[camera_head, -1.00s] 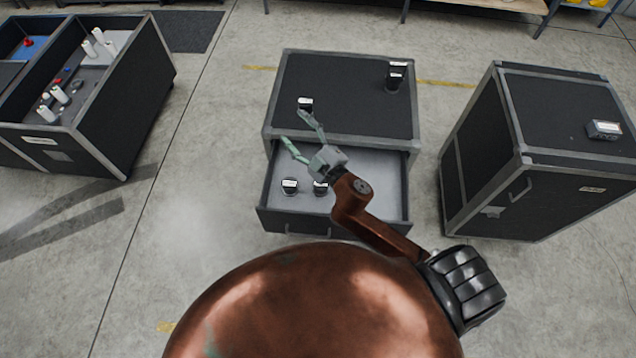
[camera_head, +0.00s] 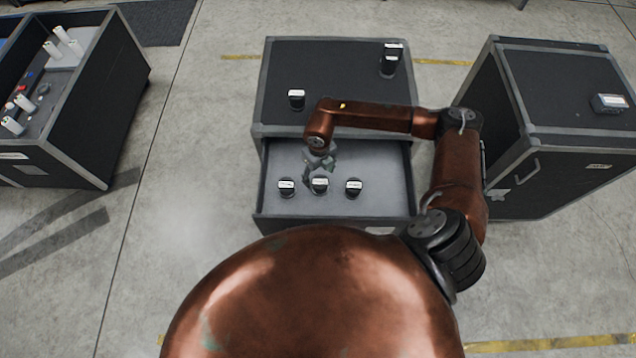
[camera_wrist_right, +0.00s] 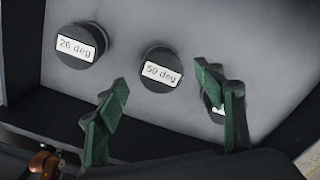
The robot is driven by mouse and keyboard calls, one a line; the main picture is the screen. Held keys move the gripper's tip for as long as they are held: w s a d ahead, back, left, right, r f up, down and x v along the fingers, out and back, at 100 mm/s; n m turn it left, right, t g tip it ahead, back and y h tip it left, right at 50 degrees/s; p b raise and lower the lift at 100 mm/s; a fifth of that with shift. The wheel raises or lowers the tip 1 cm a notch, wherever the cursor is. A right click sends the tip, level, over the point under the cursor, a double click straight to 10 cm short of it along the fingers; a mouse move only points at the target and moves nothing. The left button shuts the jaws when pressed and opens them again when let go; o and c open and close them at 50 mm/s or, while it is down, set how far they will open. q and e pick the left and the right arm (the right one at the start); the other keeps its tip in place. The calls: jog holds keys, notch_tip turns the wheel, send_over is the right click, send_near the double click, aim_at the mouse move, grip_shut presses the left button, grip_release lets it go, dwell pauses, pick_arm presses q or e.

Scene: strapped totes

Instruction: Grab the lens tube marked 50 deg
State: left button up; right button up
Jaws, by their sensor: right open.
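Three short black lens tubes with white labels stand upright in a row in the open drawer (camera_head: 385,170). The middle tube, marked 50 deg (camera_wrist_right: 161,70), also shows in the head view (camera_head: 319,186). The left tube reads 26 deg (camera_wrist_right: 82,44); it is at the left of the row in the head view (camera_head: 286,188). The right tube (camera_head: 353,188) is partly hidden by a finger in the wrist view, its label unreadable there. My right gripper (camera_wrist_right: 163,92) is open and empty, with its green fingers either side of the 50 deg tube's line, apparently above it. My left gripper is out of view.
The case top (camera_head: 335,75) holds one tube (camera_head: 296,99) at front left and stacked-looking tubes (camera_head: 390,62) at back right. Another black case (camera_head: 555,130) with a small device (camera_head: 608,103) stands right. An open tote (camera_head: 100,105) with white bottles stands left.

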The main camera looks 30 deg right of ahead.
aim_at(321, 182)
jog(key=f, duration=0.5)
jog(key=f+p, duration=0.1)
jog(key=f, duration=0.1)
jog(key=shift+s+d+f, duration=0.1)
jog(key=shift+s+f, duration=0.05)
jog(key=shift+s, duration=0.2)
jog(key=shift+c, duration=0.7)
jog(key=c, duration=1.4)
jog(key=shift+o, duration=0.2)
